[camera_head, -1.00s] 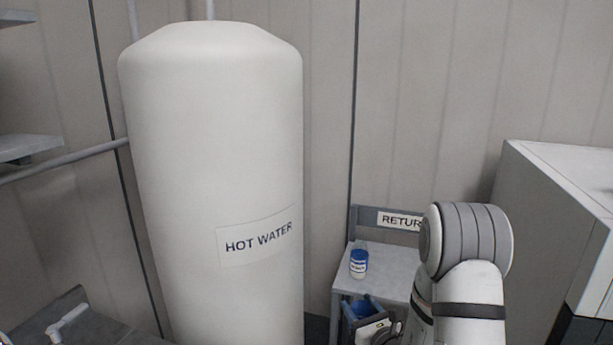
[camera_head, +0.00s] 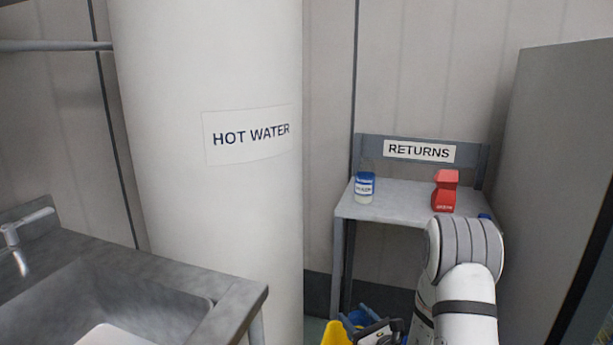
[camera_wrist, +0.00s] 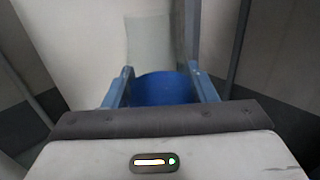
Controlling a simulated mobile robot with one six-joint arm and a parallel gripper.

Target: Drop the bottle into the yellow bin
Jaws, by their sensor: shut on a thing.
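My gripper (camera_wrist: 160,74) is shut on a blue, rounded thing, which I take to be the bottle (camera_wrist: 165,90). It sits between the two blue-grey fingers in the wrist view, and its full shape is hidden. In the head view my gripper (camera_head: 365,320) is low at the bottom edge, partly hidden by my arm. A bright yellow piece, likely the rim of the yellow bin (camera_head: 335,334), shows just left of my gripper. The rest of the bin is cut off by the frame. I cannot tell whether the bottle is over it.
A grey RETURNS table (camera_head: 400,206) stands behind my gripper. It bears a blue-and-white jar (camera_head: 364,188) and a red bottle-like item (camera_head: 445,190). A white hot water tank (camera_head: 205,230) stands left of it. A metal sink (camera_head: 120,285) is at the lower left, a grey cabinet (camera_head: 555,150) at right.

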